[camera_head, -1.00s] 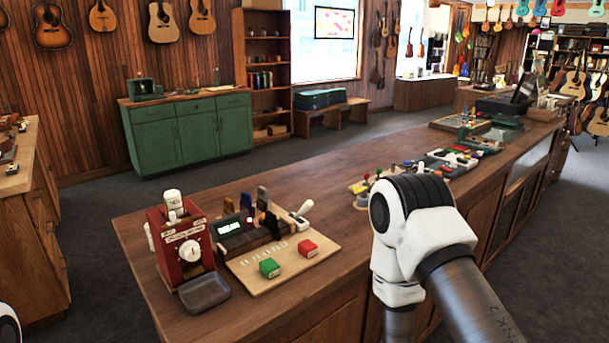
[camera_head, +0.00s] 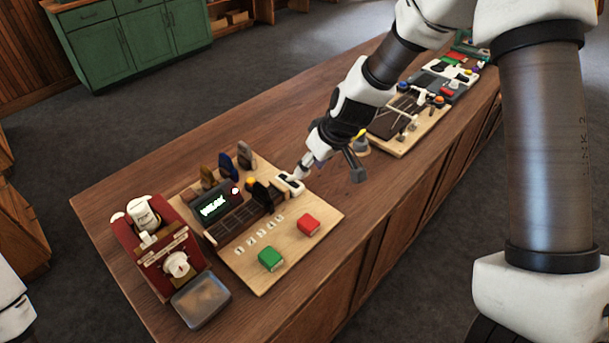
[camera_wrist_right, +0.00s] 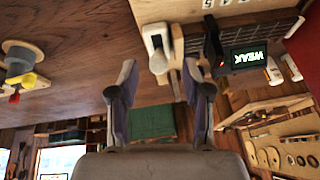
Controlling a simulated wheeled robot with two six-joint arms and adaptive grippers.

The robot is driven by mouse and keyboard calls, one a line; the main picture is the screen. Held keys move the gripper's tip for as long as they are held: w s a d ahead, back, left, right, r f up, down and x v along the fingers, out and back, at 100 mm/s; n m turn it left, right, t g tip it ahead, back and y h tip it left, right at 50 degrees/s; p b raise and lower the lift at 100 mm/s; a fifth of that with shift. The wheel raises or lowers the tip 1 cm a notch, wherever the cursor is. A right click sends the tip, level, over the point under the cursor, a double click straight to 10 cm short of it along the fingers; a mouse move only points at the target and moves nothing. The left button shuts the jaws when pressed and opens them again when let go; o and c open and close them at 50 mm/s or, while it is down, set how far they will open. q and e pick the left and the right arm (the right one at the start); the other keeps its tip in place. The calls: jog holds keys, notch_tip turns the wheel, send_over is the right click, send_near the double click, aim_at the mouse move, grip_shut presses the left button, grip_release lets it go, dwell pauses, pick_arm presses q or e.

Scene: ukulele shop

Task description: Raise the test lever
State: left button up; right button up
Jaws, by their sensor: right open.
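The test lever (camera_head: 291,183) has a white handle and sits at the right end of the tester on a light wooden board (camera_head: 315,240). It also shows in the right wrist view (camera_wrist_right: 156,42), in line with the gap between my fingers. My right gripper (camera_head: 325,168) is open, with one fingertip close to the lever in the head view. In the wrist view its spread fingers (camera_wrist_right: 159,78) have nothing clamped between them. I cannot tell whether a finger touches the handle. My left gripper is out of view; only a white part of my left arm shows.
The tester has a lit display (camera_head: 212,207). A green block (camera_head: 270,259) and a red block (camera_head: 308,225) sit on the board. A red device (camera_head: 160,250) and a grey tray (camera_head: 201,298) stand to the left. Another board (camera_head: 405,125) lies farther along the counter.

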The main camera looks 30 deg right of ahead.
jog(key=b+x, duration=0.1)
jog(key=x, duration=0.2)
jog(key=shift+s+f, duration=0.15)
jog(key=shift+f, duration=0.1)
jog(key=shift+w+a+f, duration=0.1)
jog(key=shift+w+f, duration=0.2)
jog(key=shift+w, duration=0.3)
jog(key=shift+w+a+f, duration=0.1)
jog(key=shift+w+f, duration=0.25)
jog(key=shift+w, duration=0.25)
jog(key=shift+s+d+r, duration=0.15)
jog(key=shift+s+r, duration=0.15)
jog(key=shift+s, duration=0.05)
jog(key=shift+c, duration=1.4)
jog(key=shift+s+r, duration=0.15)
jog(key=shift+s, duration=0.25)
grip_shut()
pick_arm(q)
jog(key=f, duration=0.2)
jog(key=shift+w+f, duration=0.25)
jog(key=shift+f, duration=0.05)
